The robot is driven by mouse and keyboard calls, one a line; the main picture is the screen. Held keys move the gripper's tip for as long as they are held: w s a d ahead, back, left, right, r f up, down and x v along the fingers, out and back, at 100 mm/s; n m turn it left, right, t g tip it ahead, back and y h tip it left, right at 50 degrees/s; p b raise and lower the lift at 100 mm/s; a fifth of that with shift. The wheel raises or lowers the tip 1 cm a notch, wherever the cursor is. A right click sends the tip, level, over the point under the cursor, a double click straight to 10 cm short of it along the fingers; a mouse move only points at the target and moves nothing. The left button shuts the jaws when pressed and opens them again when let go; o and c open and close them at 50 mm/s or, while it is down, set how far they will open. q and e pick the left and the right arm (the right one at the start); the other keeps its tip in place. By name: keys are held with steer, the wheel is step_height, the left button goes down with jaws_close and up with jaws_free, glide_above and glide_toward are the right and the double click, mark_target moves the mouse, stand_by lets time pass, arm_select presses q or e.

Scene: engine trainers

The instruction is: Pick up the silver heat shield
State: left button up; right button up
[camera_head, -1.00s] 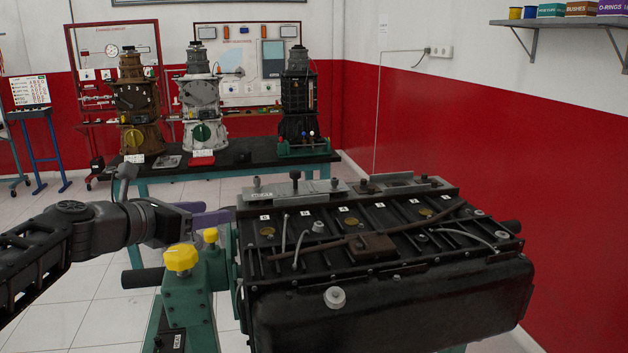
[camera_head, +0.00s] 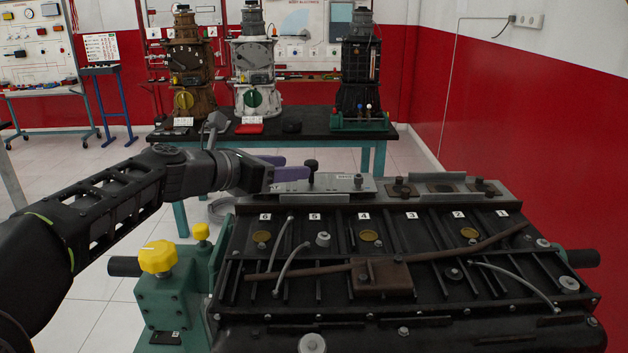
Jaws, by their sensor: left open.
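A flat silver-grey plate (camera_head: 338,184), which looks like the heat shield, lies along the far edge of the black engine block (camera_head: 370,280), at its left part. A dark knob stands on or just behind it, and its left end is partly hidden by my gripper. My left gripper (camera_head: 290,167) has purple fingers and is open. It is at the plate's left end; I cannot tell whether it touches. Nothing shows between the fingers. My right gripper is not in view.
A green stand with yellow knobs (camera_head: 158,257) holds the engine's left side. A brown bar (camera_head: 400,257) and thin pipes lie across the engine top. Behind, a dark table (camera_head: 290,136) carries several gear units. A red wall closes off the right.

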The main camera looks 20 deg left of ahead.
mark_target(311, 166)
arm_select(q)
steer(key=shift+x, duration=1.1)
steer(key=x, duration=0.5)
steer(key=shift+w+f, duration=0.1)
steer(key=shift+w, duration=0.05)
jaws_close()
stand_by(1.1)
